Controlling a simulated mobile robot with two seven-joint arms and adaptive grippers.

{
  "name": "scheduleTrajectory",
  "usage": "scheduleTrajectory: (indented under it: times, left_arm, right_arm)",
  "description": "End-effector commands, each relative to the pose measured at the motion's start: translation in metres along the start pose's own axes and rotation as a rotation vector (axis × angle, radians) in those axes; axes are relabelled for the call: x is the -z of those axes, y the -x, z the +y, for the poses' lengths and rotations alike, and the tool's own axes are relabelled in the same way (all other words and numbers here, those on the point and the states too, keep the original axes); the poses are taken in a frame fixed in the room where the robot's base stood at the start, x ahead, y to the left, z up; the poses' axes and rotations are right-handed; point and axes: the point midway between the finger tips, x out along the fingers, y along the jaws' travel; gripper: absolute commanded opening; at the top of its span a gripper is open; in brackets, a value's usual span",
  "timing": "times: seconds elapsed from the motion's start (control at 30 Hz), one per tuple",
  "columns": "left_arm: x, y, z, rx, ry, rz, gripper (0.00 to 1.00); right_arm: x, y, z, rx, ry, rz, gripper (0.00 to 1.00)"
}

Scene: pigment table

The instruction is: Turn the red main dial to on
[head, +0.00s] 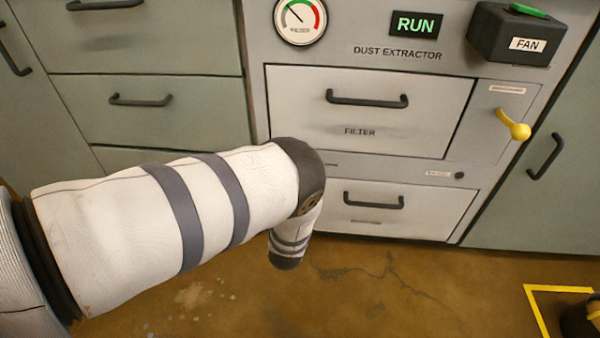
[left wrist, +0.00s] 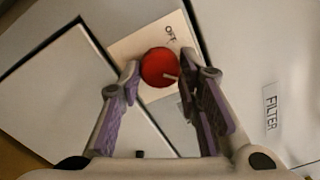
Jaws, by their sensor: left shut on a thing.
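The red main dial (left wrist: 158,64) shows in the left wrist view on a pale plate (left wrist: 126,46). A label on the plate reads OFF, just above the dial. A short light mark sits on the dial's lower right edge. My left gripper (left wrist: 160,72) has one finger on each side of the dial and is shut on it. In the head view my left arm comes in from the left. Its gripper and the dial cannot be made out there. My right gripper is in neither view.
The dust extractor's filter drawer (head: 420,125) has a dark handle. A yellow lever (head: 513,124) sticks out at its right. Above are a gauge (head: 300,18), a lit RUN sign (head: 416,25) and a FAN box (head: 515,35). Floor is open below, with yellow tape (head: 535,305) at right.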

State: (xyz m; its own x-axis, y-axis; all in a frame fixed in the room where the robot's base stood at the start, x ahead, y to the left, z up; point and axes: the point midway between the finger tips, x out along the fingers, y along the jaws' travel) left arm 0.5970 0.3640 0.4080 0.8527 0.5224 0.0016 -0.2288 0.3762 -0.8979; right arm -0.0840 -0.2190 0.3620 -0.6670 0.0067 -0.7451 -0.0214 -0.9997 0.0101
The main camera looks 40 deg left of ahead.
Motion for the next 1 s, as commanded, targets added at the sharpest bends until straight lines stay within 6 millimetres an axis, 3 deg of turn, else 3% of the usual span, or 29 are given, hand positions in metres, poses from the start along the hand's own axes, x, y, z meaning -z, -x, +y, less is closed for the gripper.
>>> scheduleTrajectory:
  times: [0.57,0.6,0.67,1.0]
  left_arm:
    - [-0.0015,0.0005,0.0013,-0.003,-0.032,-0.003,0.03]
    - [-0.0015,0.0005,0.0013,-0.003,-0.032,-0.003,0.35]
    - [-0.0013,0.0005,0.0013,-0.003,-0.032,-0.002,0.49]
    - [-0.0001,0.0036,0.0008,-0.002,-0.03,0.0,0.51]
  right_arm:
    - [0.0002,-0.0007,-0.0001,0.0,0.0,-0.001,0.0]
    - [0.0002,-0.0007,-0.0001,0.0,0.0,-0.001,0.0]
    - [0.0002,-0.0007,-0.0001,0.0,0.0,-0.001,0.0]
    - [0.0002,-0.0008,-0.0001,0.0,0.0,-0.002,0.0]
